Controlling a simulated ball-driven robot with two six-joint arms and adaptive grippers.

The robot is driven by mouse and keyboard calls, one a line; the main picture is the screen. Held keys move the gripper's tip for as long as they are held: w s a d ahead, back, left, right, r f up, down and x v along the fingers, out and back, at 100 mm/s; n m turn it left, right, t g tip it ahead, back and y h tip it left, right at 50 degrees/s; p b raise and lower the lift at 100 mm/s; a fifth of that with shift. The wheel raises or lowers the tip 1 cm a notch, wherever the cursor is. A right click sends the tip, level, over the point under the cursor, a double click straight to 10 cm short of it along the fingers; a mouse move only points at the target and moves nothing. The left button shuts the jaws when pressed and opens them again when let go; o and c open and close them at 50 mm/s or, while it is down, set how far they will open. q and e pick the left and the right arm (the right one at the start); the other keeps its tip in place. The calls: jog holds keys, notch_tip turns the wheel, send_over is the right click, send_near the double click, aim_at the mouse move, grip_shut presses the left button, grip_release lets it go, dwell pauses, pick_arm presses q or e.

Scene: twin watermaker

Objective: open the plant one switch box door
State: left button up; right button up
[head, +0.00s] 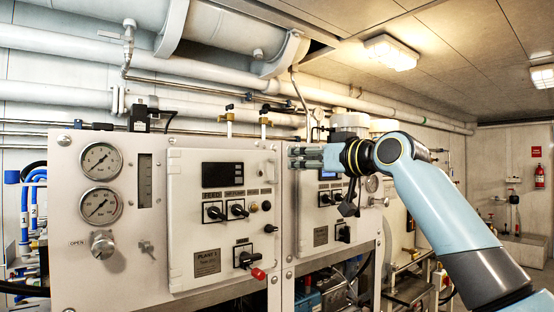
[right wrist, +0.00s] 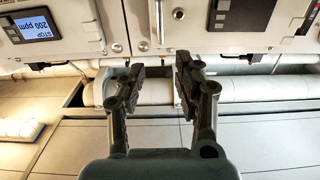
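The plant one switch box door (head: 206,275) is a pale panel left of centre in the head view, with a dark display, several black switches and a PLANT 1 label. It looks closed, lying flat on its box. My right gripper (head: 292,158) points left at the door's upper right edge. In the right wrist view the gripper (right wrist: 158,82) is open, its two fingers apart with nothing seen between them. Part of the panel, with a dark display (right wrist: 246,14), shows upside down above them. I cannot tell whether they touch it. My left gripper is not in view.
A second switch panel (head: 320,236) stands right of plant one, partly behind my right arm. Its lit display (right wrist: 38,28) shows in the wrist view. Two gauges (head: 101,161) and a knob (head: 103,245) are on the left. Pipes (head: 215,72) run above. Open floor lies far right.

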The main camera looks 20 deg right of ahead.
aim_at(278, 160)
jog(key=p+x, duration=0.2)
jog(key=x, duration=0.8)
jog(key=shift+f, duration=0.15)
grip_shut()
